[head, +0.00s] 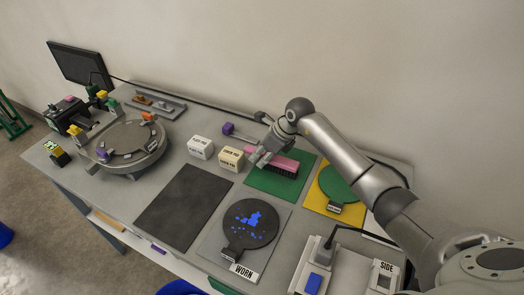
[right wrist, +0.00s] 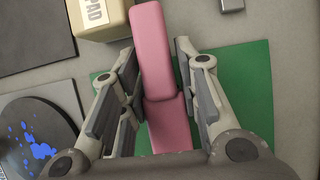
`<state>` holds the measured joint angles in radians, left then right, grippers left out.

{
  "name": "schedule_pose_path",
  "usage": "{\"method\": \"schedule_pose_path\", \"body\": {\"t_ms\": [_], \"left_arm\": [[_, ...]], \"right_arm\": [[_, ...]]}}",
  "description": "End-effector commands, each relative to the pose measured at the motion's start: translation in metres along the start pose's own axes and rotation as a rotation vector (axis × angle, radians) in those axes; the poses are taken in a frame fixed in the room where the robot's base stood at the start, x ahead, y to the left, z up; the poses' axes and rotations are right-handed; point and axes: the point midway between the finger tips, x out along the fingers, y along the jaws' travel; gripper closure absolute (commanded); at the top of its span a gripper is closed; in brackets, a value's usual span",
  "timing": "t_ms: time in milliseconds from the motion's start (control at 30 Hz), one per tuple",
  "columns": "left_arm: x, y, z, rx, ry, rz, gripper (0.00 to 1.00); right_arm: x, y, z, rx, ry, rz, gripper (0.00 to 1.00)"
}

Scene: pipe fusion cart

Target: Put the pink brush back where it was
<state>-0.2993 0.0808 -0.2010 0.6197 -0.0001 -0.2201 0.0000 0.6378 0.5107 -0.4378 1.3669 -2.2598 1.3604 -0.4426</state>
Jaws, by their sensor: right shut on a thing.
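The pink brush (head: 282,163), with dark bristles below, is at the back edge of the green mat (head: 268,185), on or just over it. My right gripper (head: 259,159) reaches down to its left part and is shut on it. In the right wrist view the pink brush (right wrist: 158,50) runs between the two fingers of my right gripper (right wrist: 158,65), with the green mat (right wrist: 245,85) beneath. Whether the bristles touch the mat cannot be told. My left gripper is not in view.
Cream box (head: 231,158) and white box (head: 200,147) stand close left of the brush. A purple-ended tool (head: 229,128) lies behind. A black pad (head: 182,208), a worn disc with blue specks (head: 250,222) and a yellow mat with green disc (head: 315,200) surround the green mat.

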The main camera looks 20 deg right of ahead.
Motion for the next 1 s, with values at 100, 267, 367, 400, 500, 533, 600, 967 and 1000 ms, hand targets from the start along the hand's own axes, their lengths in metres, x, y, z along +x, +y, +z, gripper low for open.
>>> {"method": "schedule_pose_path", "body": {"t_ms": [100,267,367,400,500,533,600,967,1000], "left_arm": [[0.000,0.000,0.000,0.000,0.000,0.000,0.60],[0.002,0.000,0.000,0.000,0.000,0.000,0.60],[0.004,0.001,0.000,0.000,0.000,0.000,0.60],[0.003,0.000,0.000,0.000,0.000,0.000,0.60],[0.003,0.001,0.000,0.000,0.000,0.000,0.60],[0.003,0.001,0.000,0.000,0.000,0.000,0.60],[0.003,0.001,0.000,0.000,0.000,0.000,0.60],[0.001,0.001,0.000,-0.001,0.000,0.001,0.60],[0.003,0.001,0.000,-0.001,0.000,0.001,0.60]], "right_arm": [[0.001,-0.001,0.000,-0.001,-0.001,-0.002,1.00],[0.002,0.000,-0.001,-0.001,-0.001,-0.001,1.00],[0.004,0.000,-0.002,0.000,-0.001,-0.001,0.69],[0.003,0.000,-0.002,0.000,-0.001,-0.001,0.63],[0.003,0.000,-0.002,0.000,-0.001,-0.001,0.51],[0.003,0.000,-0.002,0.000,-0.001,0.000,0.48],[0.003,0.000,-0.002,0.000,-0.001,0.000,0.48],[-0.004,-0.001,0.000,-0.001,-0.001,-0.003,0.48],[-0.009,-0.002,0.000,-0.001,-0.003,-0.003,0.48]]}}
